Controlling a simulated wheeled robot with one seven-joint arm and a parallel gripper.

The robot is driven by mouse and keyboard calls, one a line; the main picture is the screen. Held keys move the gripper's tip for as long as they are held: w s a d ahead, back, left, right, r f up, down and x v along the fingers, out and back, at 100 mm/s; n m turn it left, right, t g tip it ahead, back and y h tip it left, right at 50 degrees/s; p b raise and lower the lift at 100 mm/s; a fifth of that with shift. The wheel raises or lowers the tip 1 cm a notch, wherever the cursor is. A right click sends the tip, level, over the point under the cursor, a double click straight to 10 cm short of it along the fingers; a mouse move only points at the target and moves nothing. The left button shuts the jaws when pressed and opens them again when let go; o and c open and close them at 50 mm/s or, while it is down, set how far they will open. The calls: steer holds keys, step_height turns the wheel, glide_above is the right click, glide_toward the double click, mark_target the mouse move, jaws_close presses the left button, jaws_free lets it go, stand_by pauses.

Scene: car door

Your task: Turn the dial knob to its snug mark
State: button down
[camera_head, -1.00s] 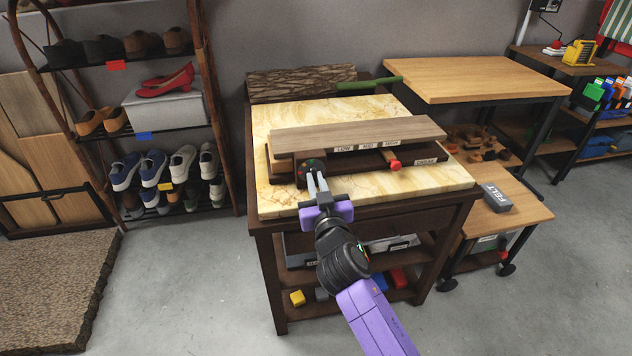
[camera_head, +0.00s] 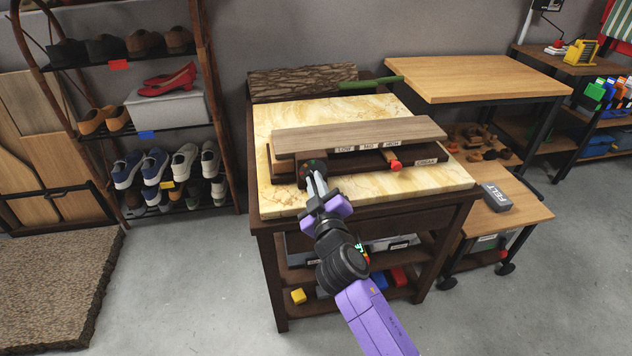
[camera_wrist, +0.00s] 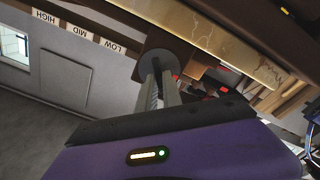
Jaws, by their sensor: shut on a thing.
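The dial knob (camera_wrist: 160,62) is a dark grey round knob on the front of a dark block in the wrist view. In the head view the dial (camera_head: 313,168), with small coloured marks, sits at the left front of the wooden fixture (camera_head: 280,172). My gripper (camera_head: 318,184) reaches it from the front, and its fingers (camera_wrist: 158,88) are shut on the knob. The fingers hide part of the dial face. I cannot read which mark the knob points to.
A low side table with a FELT block (camera_head: 496,196) is at right. Open floor lies in front.

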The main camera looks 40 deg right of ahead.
stand_by(0.3)
steer(key=c, duration=1.5)
jaws_free()
steer(key=shift+s+a, duration=0.1)
steer(key=b+v, duration=0.1)
steer(key=v, duration=0.6)
steer(key=shift+s+a, duration=0.2)
steer(key=shift+s, duration=0.05)
steer(key=shift+n, duration=0.3)
